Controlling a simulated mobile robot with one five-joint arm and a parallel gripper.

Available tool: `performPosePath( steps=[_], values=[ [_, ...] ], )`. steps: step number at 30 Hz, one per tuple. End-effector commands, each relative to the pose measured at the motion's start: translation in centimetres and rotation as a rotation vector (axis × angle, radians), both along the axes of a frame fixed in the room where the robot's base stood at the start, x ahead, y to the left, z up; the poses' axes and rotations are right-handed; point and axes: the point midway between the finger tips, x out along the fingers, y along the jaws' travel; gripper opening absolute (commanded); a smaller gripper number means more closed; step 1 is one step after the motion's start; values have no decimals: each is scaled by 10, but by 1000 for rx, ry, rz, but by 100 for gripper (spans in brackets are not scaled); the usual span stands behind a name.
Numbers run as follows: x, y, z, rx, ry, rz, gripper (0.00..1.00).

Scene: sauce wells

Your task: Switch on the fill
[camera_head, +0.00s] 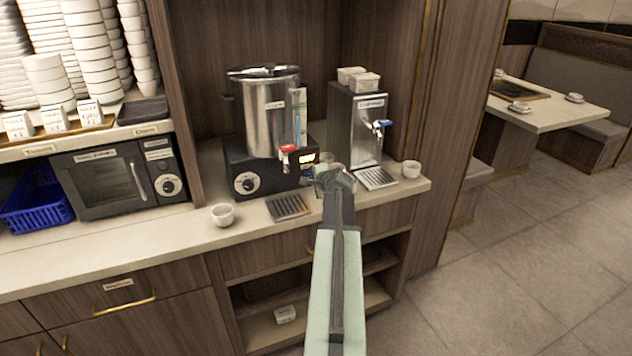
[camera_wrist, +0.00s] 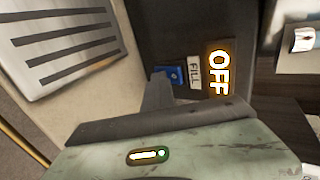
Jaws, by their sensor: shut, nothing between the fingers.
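The steel urn (camera_head: 265,120) stands on a black base (camera_head: 265,178) with a dial and a lit display (camera_head: 307,158). In the wrist view the display (camera_wrist: 219,73) reads OFF. Beside it are a white FILL label (camera_wrist: 194,73) and a small blue switch (camera_wrist: 172,74). My gripper (camera_head: 325,176) is in front of the base's right end in the head view and hides part of it. In the wrist view its shut fingertips (camera_wrist: 158,92) are right by the blue switch and overlap its edge. I cannot tell whether they touch it.
A slotted drip tray (camera_head: 288,207) and a white cup (camera_head: 222,215) are left of my gripper. The counter's front edge runs below.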

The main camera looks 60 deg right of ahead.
Motion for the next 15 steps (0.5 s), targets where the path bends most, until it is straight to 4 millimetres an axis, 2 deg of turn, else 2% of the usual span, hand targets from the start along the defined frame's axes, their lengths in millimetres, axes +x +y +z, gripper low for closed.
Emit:
performPosePath(
  steps=[1,15],
  values=[
    [0,-4,1,-7,0,-7,0],
    [6,1,19,-6,-5,0,0]
  ],
)
